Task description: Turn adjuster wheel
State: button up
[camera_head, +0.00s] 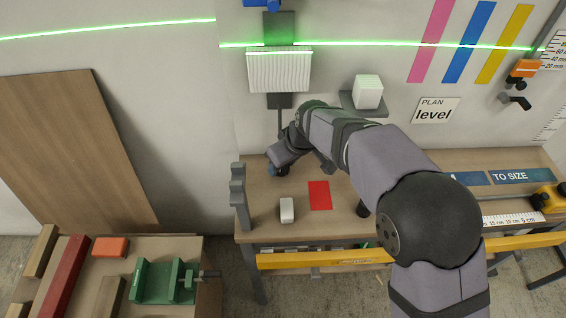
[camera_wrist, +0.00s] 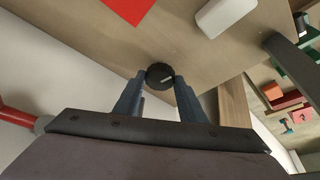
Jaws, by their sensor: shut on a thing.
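The adjuster wheel is a small round black knob (camera_wrist: 159,76) with a light pointer mark, in the wrist view just above the wooden bench top. My gripper (camera_wrist: 158,84) is shut on it, one blue-grey finger on each side of its rim. In the head view my gripper (camera_head: 277,170) is low at the back left of the bench, and the wheel is hidden there by my arm. A white ribbed block (camera_head: 280,71) is on the wall above, with a grey stem running down from it. A green laser line (camera_head: 350,43) crosses the wall.
The bench (camera_head: 330,222) holds a red sheet (camera_head: 320,195) and a white block (camera_head: 286,210) in front of my gripper. A white cube (camera_head: 368,91) sits on a wall shelf. A side table at left carries a green vise (camera_head: 163,281).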

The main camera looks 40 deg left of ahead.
jog(key=o, duration=1)
jog(key=shift+o, duration=0.2)
jog(key=b+v, duration=0.1)
jog(key=v, duration=0.6)
jog(key=shift+r, duration=0.2)
jog(key=w+d+r+m+t+h+p, duration=0.1)
jog(key=w+d+r+m+p, duration=0.15)
jog(key=d, duration=0.45)
jog(key=w+d+r+m+h+p, duration=0.1)
jog(key=w+d+r+m+p, duration=0.2)
jog(key=d, duration=0.5)
jog(key=w+d+r+m+t+p, duration=0.1)
jog(key=w+d+p, duration=0.1)
jog(key=w+d, duration=0.35)
jog(key=s+d+f+m+g+h, duration=0.1)
jog(key=s+d+f+m, duration=0.15)
jog(key=d, duration=0.65)
jog(key=s+d+f+m+h, duration=0.1)
jog(key=s+d+f+m, duration=0.2)
jog(key=d, duration=0.7)
jog(key=s+d+f+m+g, duration=0.1)
jog(key=s+d+f+m, duration=0.1)
jog(key=s+d, duration=0.7)
jog(key=shift+s+f+m+g+h, duration=0.15)
jog(key=shift+s+m+g+h, duration=0.2)
jog(key=shift+s+m, duration=0.5)
